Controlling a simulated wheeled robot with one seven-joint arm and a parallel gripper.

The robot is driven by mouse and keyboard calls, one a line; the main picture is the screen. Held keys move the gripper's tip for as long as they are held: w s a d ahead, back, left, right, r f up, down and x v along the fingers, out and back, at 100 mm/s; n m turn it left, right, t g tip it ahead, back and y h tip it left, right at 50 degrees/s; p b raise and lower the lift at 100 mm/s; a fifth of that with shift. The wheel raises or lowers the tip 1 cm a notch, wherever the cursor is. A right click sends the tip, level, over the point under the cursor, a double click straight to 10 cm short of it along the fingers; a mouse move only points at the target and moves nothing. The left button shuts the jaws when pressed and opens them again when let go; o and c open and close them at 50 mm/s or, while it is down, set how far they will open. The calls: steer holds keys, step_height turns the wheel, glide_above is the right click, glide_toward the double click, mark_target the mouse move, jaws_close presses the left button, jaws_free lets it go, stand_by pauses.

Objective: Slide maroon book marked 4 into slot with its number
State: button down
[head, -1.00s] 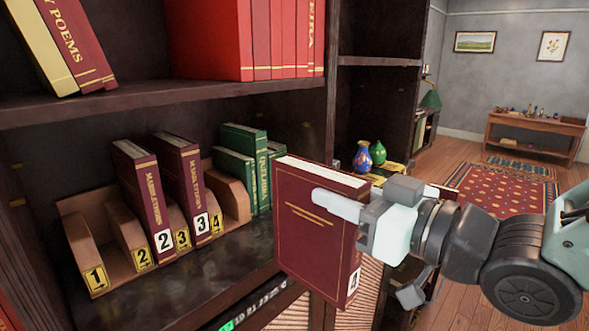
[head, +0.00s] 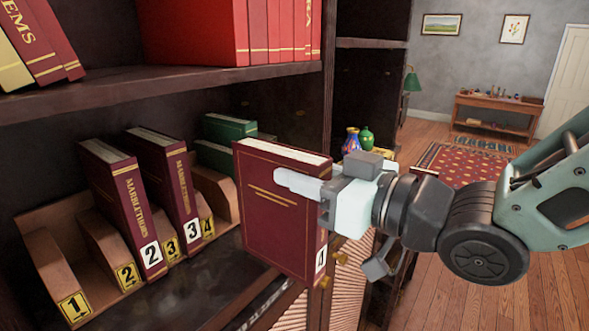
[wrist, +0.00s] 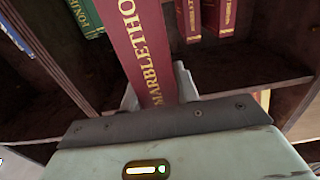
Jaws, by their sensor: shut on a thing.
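The maroon book marked 4 (head: 280,215) is upright in my gripper (head: 318,190), cover facing the head camera, its number low on the spine at the right. My gripper is shut on it; one finger lies across the cover. In the wrist view the book's spine (wrist: 143,45) rises from between the fingers. The wooden rack (head: 45,255) stands on the shelf to the left, with slots labelled 1 to 4.
Maroon books marked 2 (head: 120,210) and 3 (head: 170,180) lean in the rack. Green books (head: 228,128) stand behind its right end. The upper shelf board (head: 180,90) and the dark upright (head: 328,90) bound the bay. Two vases (head: 352,140) stand beyond the upright.

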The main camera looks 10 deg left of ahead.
mark_target(266, 160)
steer(key=shift+r, duration=0.15)
stand_by(0.3)
steer(key=shift+b+x, duration=0.95)
steer(key=shift+x, duration=1.85)
steer(key=shift+b, duration=0.65)
steer(key=shift+w+a, duration=0.25)
steer(key=shift+a, duration=0.3)
steer(key=shift+s+d+b, duration=0.15)
steer(key=shift+d+b, duration=0.15)
steer(key=shift+b, duration=0.6)
stand_by(1.7)
steer(key=shift+a, duration=0.2)
stand_by(0.6)
